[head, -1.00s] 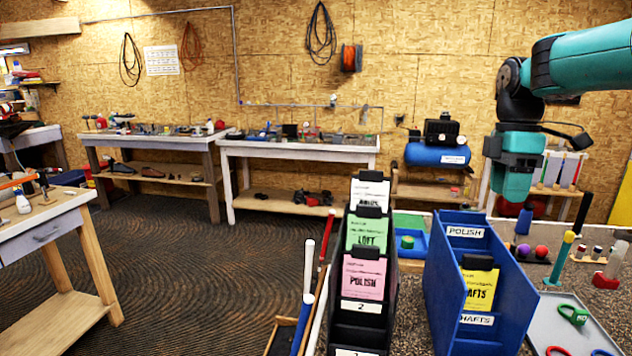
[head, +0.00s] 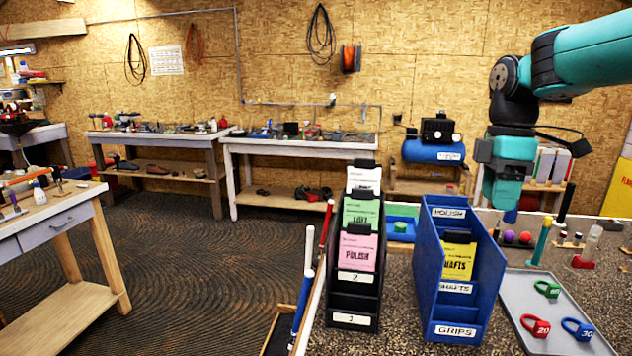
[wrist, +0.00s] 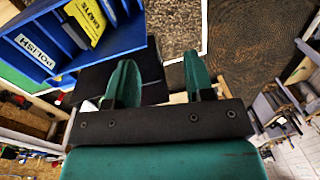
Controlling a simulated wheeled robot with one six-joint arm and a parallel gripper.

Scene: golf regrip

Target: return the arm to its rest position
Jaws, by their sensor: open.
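My arm comes in from the top right of the head view, teal and black, with my gripper (head: 502,190) hanging down over the far part of the bench, behind and right of the blue card rack (head: 432,275). In the wrist view the two teal fingers of my gripper (wrist: 160,85) stand well apart with nothing between them. The blue rack (wrist: 60,30) lies at the upper left there, apart from the fingers.
A black rack (head: 352,305) holds white, green and pink cards. The blue rack holds a yellow card (head: 458,262). A grey tray (head: 515,290) with several coloured clamps lies at the right. A teal post (head: 541,242) and bottles stand near my gripper. The left floor (head: 170,260) is open.

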